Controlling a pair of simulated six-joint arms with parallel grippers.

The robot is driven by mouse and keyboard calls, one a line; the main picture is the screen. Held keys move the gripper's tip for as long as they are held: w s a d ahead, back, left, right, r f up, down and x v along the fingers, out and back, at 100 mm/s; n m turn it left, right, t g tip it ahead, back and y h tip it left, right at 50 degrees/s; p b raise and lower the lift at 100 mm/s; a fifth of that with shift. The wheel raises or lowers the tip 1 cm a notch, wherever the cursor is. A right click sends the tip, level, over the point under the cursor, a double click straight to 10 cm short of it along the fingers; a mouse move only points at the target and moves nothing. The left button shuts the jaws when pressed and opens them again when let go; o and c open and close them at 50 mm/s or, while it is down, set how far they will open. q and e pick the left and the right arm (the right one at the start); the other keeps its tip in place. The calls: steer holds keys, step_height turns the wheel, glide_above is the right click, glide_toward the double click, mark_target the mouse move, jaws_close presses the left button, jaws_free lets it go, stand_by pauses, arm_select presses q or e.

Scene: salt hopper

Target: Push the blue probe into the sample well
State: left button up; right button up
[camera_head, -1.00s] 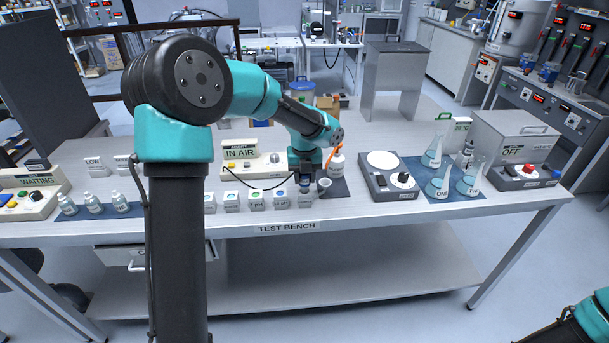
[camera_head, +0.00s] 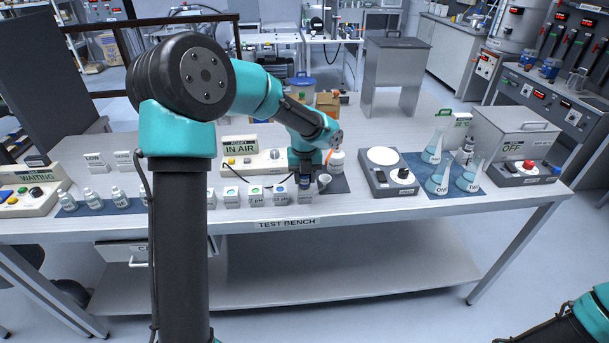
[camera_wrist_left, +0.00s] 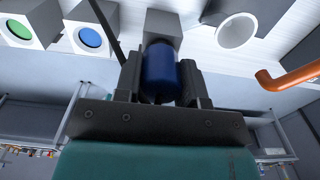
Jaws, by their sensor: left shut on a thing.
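The blue probe (camera_wrist_left: 160,73) is held between the fingers of my left gripper (camera_wrist_left: 161,85), which is shut on it. The probe hides the block's opening, so I cannot tell whether the tip is inside. The meter (camera_head: 240,150) behind reads "IN AIR". My right gripper is out of view.
A small white cup (camera_head: 323,181) stands just right of the gripper, with a white bottle (camera_head: 337,160) behind it. Other blocks with coloured tops (camera_head: 254,196) stand close on the left. A dark cable runs from the meter toward the gripper. A hotplate (camera_head: 388,174) stands farther right.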

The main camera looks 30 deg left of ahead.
arm_select(q)
steer(key=shift+f, duration=0.65)
steer(key=o, duration=1.2)
steer(key=shift+o, duration=0.4)
steer(key=o, duration=0.4)
steer(key=shift+r, duration=0.15)
steer(key=shift+r, duration=2.9)
step_height(320, 180, up, 17)
steer(key=shift+r, duration=0.2)
